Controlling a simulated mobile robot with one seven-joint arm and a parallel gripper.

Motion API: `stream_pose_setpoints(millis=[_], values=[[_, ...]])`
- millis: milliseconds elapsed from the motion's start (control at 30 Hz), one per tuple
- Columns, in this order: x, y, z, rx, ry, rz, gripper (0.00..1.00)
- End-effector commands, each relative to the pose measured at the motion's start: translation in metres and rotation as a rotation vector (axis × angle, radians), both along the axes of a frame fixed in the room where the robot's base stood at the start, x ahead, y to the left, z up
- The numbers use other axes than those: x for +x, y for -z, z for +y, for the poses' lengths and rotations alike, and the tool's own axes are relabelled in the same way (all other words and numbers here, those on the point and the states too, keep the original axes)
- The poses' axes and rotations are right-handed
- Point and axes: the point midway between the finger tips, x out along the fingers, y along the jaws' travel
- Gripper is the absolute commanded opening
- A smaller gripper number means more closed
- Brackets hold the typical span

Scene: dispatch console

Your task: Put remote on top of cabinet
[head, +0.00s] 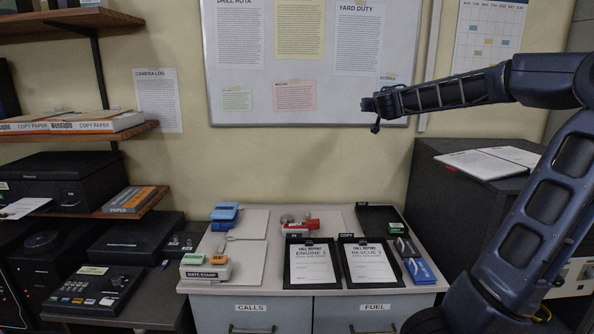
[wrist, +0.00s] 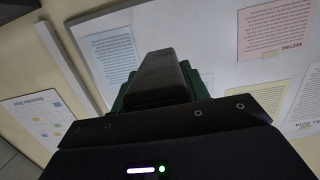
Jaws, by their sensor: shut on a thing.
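My gripper (head: 372,104) is raised in front of the whiteboard, high above the desk. In the wrist view its green fingers (wrist: 160,88) are closed around a dark grey, oblong thing (wrist: 160,66), which looks like the remote. In the head view the held thing is small and dark and hard to make out at the end of my arm. A dark grey cabinet (head: 432,168) stands at the right, partly behind my arm. Its top is well to the right of and below my gripper.
An open white document (head: 490,162) lies on the cabinet top. The drawer desk (head: 270,276) below holds clipboards (head: 312,262), a date stamp (head: 205,268), staplers and a black tray (head: 378,217). Shelves with paper (head: 75,122) and a phone console (head: 95,290) are at the left.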

Motion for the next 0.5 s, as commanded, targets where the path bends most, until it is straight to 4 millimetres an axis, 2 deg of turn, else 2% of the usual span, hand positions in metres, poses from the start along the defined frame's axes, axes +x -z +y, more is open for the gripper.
stream_pose_setpoints(millis=[167, 500], values=[[0.000, 0.001, 0.006, -0.001, 0.010, 0.000, 0.16], [0.000, 0.011, 0.052, -0.006, 0.100, -0.001, 0.16]])
